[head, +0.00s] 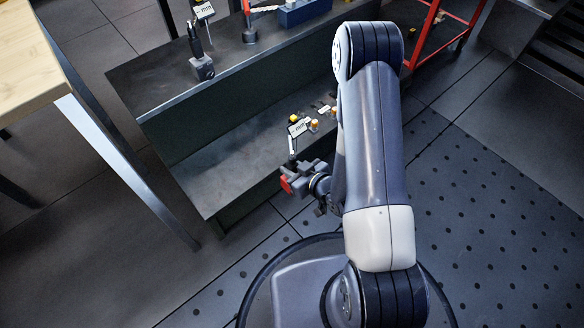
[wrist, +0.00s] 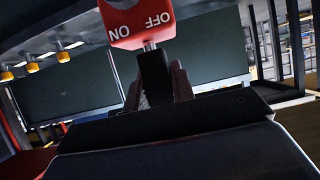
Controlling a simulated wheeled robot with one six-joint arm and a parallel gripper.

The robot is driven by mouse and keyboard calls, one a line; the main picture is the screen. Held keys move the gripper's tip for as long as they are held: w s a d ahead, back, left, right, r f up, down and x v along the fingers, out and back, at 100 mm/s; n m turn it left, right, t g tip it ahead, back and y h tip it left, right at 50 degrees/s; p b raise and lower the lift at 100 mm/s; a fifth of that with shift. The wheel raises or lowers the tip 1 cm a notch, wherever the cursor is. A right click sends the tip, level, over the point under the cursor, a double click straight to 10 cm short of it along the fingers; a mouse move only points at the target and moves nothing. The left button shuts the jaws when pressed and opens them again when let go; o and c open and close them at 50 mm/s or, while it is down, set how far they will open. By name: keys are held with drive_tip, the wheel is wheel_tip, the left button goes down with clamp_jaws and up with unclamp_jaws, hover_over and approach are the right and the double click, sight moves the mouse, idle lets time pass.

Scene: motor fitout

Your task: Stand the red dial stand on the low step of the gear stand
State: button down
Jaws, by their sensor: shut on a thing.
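My gripper (head: 302,176) is at the front edge of the low step, left of my arm's lower links. It is shut on the red dial stand, whose red base (head: 286,185) shows left of the fingers. In the wrist view the red base (wrist: 138,24) carries upside-down ON and OFF lettering, and a short metal post runs from it to the dark part between the fingers. A thin rod and a white "mm" dial show above the gripper. The gear stand is a dark bench with a low step (head: 215,178). I cannot tell whether the base touches the step.
Small orange-topped parts (head: 314,126) stand on the low step near the dial. The step's left part is clear. A wooden table (head: 28,60) is at left.

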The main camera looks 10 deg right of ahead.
drive_tip(key=shift+w, duration=0.15)
drive_tip(key=w+a+r+b+x, duration=0.1)
drive_tip(key=r+b+x, duration=0.2)
drive_tip(key=x, duration=1.3)
idle(0.5)
drive_tip(key=shift+w, duration=0.15)
drive_tip(key=shift+f, duration=0.35)
idle(1.3)
drive_tip(key=c, duration=1.1)
unclamp_jaws()
drive_tip(key=shift+d+f, duration=0.1)
drive_tip(key=shift+f, duration=0.1)
drive_tip(key=p+v, duration=0.3)
drive_tip(key=v, duration=0.8)
